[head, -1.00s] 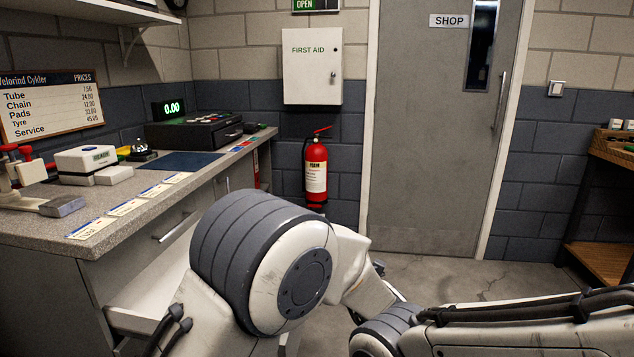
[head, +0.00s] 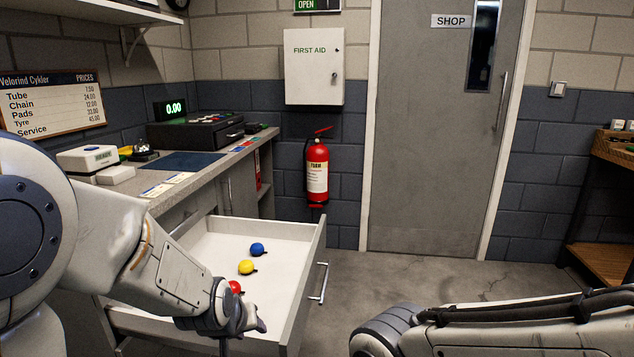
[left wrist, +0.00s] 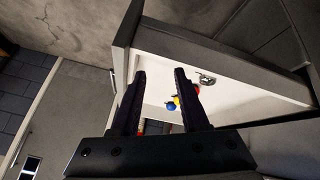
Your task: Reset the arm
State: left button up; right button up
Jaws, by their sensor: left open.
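My left arm comes in from the left in the head view. My left gripper (head: 250,319) hangs low over the near right part of an open white drawer (head: 210,249), partly hidden by its own wrist. In the left wrist view its two dark fingers (left wrist: 160,73) stand apart with nothing between them. A blue ball (head: 257,249), a yellow ball (head: 246,267) and a red ball (head: 235,287) lie in the drawer, the red one nearest my wrist. My right gripper is out of view; only a link of my right arm shows at the lower right.
The drawer juts out from under the counter (head: 215,174), with its metal handle (head: 323,283) facing right. A fire extinguisher (head: 317,170) hangs behind. Floor before the door (head: 430,150) is clear.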

pick_arm(q)
jog(key=s+a+f+m+g+y, duration=0.1)
jog(key=s+a+f+g, duration=0.15)
jog(key=s, duration=0.35)
jog(key=s+a+f+m+g, duration=0.1)
jog(key=s+a+m+g, duration=0.15)
jog(key=s, duration=0.25)
jog(key=s+d+f+m+g+h+b, duration=0.1)
jog(key=s+d+f+m+b, duration=0.2)
jog(key=s+d+f+b, duration=0.35)
jog(key=s+d+f+m+g+b, duration=0.1)
jog(key=s+d+f+m+b, duration=0.25)
jog(key=s+d+b, duration=0.45)
notch_tip(320, 180, up, 39)
jog(key=a+p, duration=0.1)
jog(key=p, duration=3.6)
jog(key=shift+w, duration=0.4)
jog(key=shift+a, duration=0.1)
